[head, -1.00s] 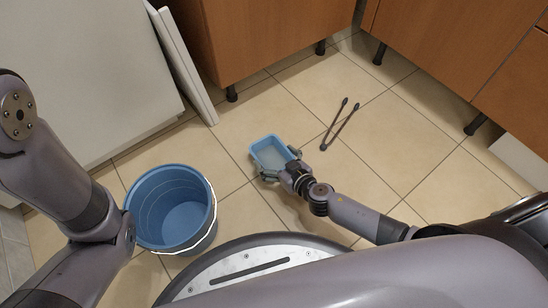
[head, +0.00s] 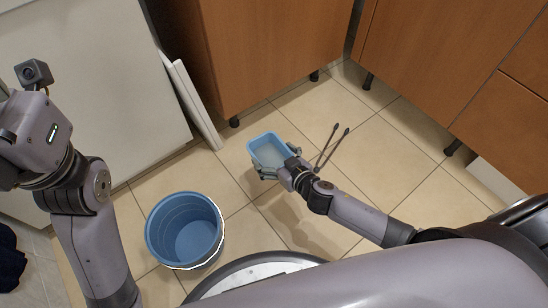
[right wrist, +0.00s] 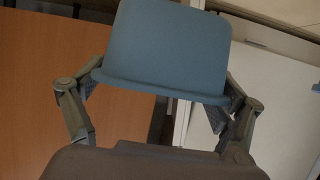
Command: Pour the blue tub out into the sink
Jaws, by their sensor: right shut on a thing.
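The blue tub (head: 255,140) is a small, open rectangular container held out over the floor tiles in the head view. Its pale inside shows from above; I cannot tell for sure what it holds. My right gripper (head: 278,161) is shut on the tub at its near end, with one finger on each side. In the right wrist view the tub (right wrist: 170,45) shows as a flat blue wall with a rim between the two fingers. My left wrist is at the left edge of the head view, but its fingers are out of frame. No sink shows.
A large blue bucket (head: 187,232) with a pale rim handle stands on the floor. Dark tongs (head: 331,145) lie right of the tub. Wooden cabinets (head: 250,50) on short legs, a white unit (head: 85,90) and a leaning white panel (head: 192,100) bound the floor.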

